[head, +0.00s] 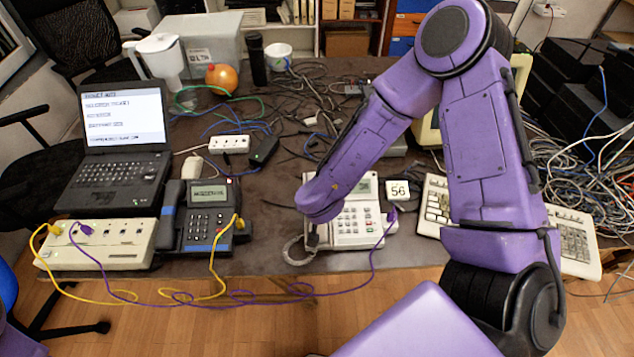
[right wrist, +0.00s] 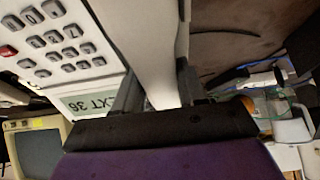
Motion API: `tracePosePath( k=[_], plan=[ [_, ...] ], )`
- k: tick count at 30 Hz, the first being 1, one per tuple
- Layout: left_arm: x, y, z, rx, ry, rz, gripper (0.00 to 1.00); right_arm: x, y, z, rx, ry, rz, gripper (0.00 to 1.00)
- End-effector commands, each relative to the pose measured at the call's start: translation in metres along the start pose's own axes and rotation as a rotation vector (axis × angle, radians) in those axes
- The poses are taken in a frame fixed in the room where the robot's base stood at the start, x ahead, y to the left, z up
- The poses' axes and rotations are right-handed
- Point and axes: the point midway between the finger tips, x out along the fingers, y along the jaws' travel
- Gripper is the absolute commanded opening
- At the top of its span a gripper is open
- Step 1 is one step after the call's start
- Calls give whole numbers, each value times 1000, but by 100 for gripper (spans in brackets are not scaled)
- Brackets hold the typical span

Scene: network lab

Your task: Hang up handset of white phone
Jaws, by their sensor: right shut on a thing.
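The white phone (head: 358,228) sits near the front edge of the table in the head view. In the head view my purple wrist covers most of the handset and gripper at the phone's left side. I cannot tell whether the handset touches the cradle. My left gripper is out of view.
A dark desk phone (head: 208,222) and a beige box with ports (head: 110,245) stand left, below a laptop (head: 115,180). A purple cable (head: 375,262) loops along the front.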

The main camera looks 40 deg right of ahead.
Motion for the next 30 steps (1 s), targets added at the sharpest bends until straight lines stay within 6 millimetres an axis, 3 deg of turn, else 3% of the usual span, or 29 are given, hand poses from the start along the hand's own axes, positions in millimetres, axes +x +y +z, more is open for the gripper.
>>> tracePosePath(
  k=[5,6,8,16,19,30],
  plan=[
    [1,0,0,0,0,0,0,1,0,0,0,0,0,5],
    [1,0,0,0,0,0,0,1,0,0,0,0,0,50],
    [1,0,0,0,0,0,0,1,0,0,0,0,0,70],
    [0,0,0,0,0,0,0,1,1,1,1,0,2,70],
    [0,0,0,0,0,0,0,-8,0,0,1,1,2,70],
    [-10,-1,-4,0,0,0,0,-90,-3,-2,-2,3,-3,70]
  ],
)
